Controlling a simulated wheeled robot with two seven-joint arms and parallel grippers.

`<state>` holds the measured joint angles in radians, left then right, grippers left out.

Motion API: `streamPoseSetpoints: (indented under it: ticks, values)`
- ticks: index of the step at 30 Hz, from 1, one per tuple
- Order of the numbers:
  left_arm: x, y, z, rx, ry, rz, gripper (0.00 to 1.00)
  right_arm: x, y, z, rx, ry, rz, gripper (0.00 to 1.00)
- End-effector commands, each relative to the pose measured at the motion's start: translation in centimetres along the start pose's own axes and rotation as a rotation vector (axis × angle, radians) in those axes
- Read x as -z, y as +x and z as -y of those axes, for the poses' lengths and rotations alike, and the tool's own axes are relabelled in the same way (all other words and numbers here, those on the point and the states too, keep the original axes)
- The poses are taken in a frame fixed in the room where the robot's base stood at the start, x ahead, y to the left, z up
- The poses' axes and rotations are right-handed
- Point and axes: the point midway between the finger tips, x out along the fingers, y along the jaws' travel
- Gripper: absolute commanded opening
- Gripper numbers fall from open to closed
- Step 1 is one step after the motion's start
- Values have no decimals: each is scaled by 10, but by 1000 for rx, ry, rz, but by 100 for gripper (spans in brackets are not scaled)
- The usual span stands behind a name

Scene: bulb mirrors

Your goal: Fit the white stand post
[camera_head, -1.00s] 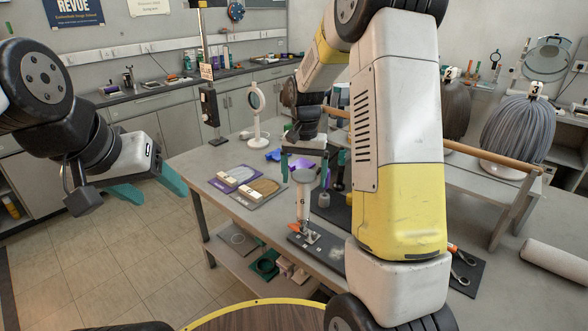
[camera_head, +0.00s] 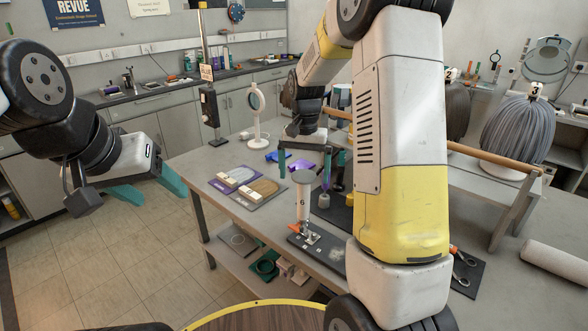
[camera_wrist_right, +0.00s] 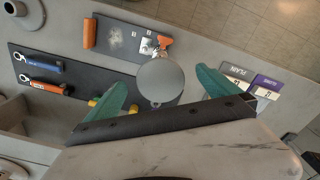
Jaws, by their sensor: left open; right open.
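The white stand post (camera_head: 303,208) stands upright on a dark board (camera_head: 328,255) at the bench's front edge, with a round disc on top. In the right wrist view the disc (camera_wrist_right: 160,82) hides the post's foot. An orange-handled clamp (camera_head: 296,229) sits at the post's base; it also shows in the right wrist view (camera_wrist_right: 163,41). My right gripper (camera_head: 310,163) is open above and behind the post; in the wrist view the disc appears between its fingers. I cannot tell whether they touch it. My left gripper (camera_head: 148,188) is open and empty, left of the bench.
A white round mirror stand (camera_head: 257,120) is behind. Blue and orange-handled tools (camera_wrist_right: 45,78) lie on a second dark mat.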

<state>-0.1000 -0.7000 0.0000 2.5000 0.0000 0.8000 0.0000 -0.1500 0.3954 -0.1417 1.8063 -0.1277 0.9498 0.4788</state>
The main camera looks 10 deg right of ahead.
Motion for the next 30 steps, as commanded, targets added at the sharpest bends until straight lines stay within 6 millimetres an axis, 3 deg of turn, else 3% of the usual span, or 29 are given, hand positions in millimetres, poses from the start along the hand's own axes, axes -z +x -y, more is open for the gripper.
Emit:
streamPoseSetpoints:
  ticks: [21,30]
  values:
    - [0,0,0,0,0,0,63,0,-37,1,1,-1,-2,100]
    - [0,0,0,0,0,0,63,0,-43,0,0,-1,-1,100]
